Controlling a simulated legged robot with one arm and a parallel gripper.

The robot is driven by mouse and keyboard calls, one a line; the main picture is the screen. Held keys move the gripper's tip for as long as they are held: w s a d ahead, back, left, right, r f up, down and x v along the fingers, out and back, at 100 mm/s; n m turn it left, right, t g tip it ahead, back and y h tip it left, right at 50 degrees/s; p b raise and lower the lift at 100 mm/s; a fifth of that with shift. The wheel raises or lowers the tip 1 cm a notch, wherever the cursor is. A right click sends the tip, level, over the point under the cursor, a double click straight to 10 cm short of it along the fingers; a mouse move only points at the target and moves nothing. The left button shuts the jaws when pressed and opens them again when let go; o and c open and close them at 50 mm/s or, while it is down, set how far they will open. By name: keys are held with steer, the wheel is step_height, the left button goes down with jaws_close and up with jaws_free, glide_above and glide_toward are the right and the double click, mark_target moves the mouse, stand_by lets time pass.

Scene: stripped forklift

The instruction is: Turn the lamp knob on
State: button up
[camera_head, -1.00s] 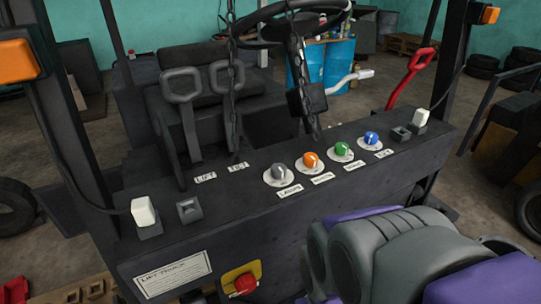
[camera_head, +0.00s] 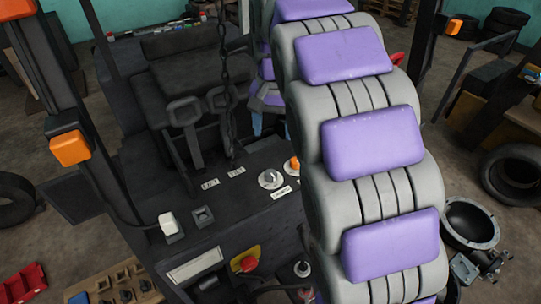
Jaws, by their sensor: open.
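The lamp knob (camera_head: 271,178) is a grey dial on a pale round plate, set on the dark forklift console (camera_head: 235,215). A small white label (camera_head: 282,192) sits in front of it. Its pointer is too small to read clearly. My gripper (camera_head: 271,126) hangs above and behind the knob, with blue fingertips pointing down. It is open and apart from the knob. My grey and purple arm hides part of the gripper's right side.
An orange knob (camera_head: 294,164) shows beside the lamp knob, partly hidden by my arm. Levers (camera_head: 186,130) and a hanging chain (camera_head: 228,85) stand at the left. A red button (camera_head: 245,265) is on the console front. The right side of the console is hidden.

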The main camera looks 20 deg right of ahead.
mark_target(271, 172)
steer(key=f+p, duration=0.1)
steer(key=f, duration=0.4)
steer(key=w+f, duration=0.1)
steer(key=f, duration=0.5)
steer(key=f+p, duration=0.1)
steer(key=f, duration=0.4)
steer(key=shift+w+a+f+p, duration=0.15)
steer(key=shift+p, duration=0.2)
steer(key=shift+c, duration=0.5)
steer(key=c, duration=1)
